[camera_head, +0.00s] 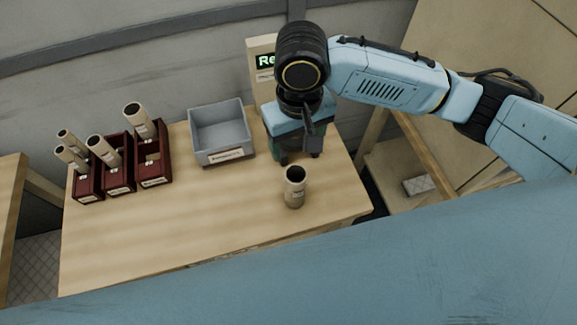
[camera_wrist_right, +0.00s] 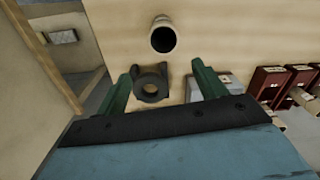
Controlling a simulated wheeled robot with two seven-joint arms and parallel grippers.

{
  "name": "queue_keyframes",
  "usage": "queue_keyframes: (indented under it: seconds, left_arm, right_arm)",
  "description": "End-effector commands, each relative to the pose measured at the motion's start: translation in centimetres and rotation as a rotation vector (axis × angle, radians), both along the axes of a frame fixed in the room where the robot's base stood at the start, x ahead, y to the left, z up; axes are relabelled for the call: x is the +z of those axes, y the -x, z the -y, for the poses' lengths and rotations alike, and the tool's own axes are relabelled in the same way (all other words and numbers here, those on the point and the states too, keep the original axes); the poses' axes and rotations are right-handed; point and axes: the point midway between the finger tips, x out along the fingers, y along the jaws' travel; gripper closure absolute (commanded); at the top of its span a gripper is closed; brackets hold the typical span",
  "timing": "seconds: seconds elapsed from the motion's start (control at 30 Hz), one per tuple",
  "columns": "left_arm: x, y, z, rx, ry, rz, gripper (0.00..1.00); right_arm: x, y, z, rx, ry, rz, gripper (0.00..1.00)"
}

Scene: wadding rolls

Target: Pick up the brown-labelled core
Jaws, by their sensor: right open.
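A tan cardboard core (camera_head: 294,190) stands upright, alone, on the front right of the table. A small label shows on its side, but its colour is hard to tell. The core's dark open top also shows in the right wrist view (camera_wrist_right: 163,40), beyond the fingertips. My right gripper (camera_head: 300,156) is open and points down behind the core, apart from it. In the right wrist view its green fingers (camera_wrist_right: 164,78) are spread, with a dark ring-shaped part (camera_wrist_right: 152,84) seen between them. My left gripper is not in view.
Dark red racks (camera_head: 154,172) holding several upright cores stand at the table's left. A grey labelled bin (camera_head: 222,153) stands at the back middle. The table's front middle is clear.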

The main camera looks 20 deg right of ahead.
Motion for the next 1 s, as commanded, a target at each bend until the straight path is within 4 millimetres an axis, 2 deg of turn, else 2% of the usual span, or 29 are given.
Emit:
queue_keyframes:
  seconds: [0.1, 0.3, 0.57, 0.83, 1.0]
  left_arm:
    - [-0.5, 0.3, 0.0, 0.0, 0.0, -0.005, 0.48]
    - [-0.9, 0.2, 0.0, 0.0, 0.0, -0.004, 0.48]
    - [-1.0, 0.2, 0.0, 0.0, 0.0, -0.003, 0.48]
    - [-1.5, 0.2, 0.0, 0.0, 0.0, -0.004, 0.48]
    - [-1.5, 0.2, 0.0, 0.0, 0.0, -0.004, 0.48]
  right_arm:
    - [-2.6, 0.2, 0.0, 0.0, 0.001, -0.006, 0.3]
    - [-6.1, 0.2, -0.1, 0.0, -0.001, -0.002, 0.3]
    - [-8.0, 0.3, -0.2, 0.002, -0.002, 0.001, 0.3]
    - [-11.8, 1.0, -0.6, 0.002, -0.001, -0.001, 0.3]
    - [-12.5, 1.0, -0.7, 0.003, -0.002, 0.002, 0.3]
